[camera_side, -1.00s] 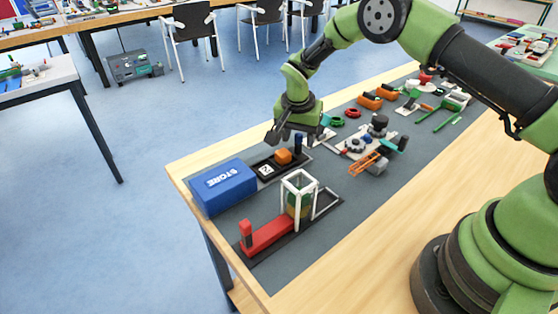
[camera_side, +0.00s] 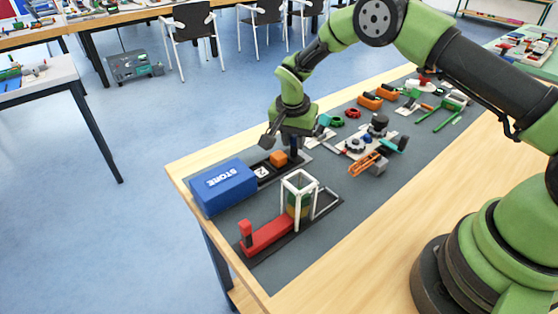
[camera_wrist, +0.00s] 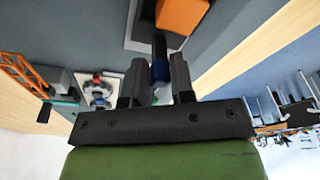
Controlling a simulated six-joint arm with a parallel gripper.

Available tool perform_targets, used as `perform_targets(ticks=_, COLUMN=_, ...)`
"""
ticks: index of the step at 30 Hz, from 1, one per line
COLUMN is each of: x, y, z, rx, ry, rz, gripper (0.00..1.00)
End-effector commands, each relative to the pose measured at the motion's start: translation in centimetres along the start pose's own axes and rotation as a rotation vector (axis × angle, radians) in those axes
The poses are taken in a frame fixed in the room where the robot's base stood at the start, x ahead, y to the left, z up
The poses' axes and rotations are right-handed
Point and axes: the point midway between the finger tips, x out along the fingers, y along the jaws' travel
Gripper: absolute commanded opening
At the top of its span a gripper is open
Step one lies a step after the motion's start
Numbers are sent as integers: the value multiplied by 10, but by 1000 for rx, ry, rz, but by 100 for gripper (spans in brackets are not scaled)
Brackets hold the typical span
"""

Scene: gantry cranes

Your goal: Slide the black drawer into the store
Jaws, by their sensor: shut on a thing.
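The black drawer (camera_side: 269,168) lies on its dark track, carrying an orange block (camera_side: 278,158) and a white marked tile (camera_side: 261,173). Its left end is at the opening side of the blue store (camera_side: 225,188); how far it reaches inside is hidden. A dark blue upright handle (camera_side: 293,150) stands at its right end. My gripper (camera_side: 292,139) is over that end, shut on the handle. In the wrist view, the handle (camera_wrist: 160,70) is between my two fingers, with the orange block (camera_wrist: 181,14) beyond it.
A red slider (camera_side: 268,236) and a white-framed clear holder (camera_side: 299,197) stand in front of the drawer. A gear board (camera_side: 356,145) and orange lattice part (camera_side: 368,163) lie to the right. The table's far edge runs close behind the track.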

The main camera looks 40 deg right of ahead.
Motion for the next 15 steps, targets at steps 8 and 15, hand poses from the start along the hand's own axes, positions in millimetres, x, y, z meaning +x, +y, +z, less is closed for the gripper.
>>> perform_targets(ticks=8, x=-3, y=-8, z=12, rx=-3, ry=2, rz=-2, gripper=10)
perform_targets(ticks=15, x=-5, y=-14, z=22, rx=-3, ry=1, rz=-1, gripper=10)
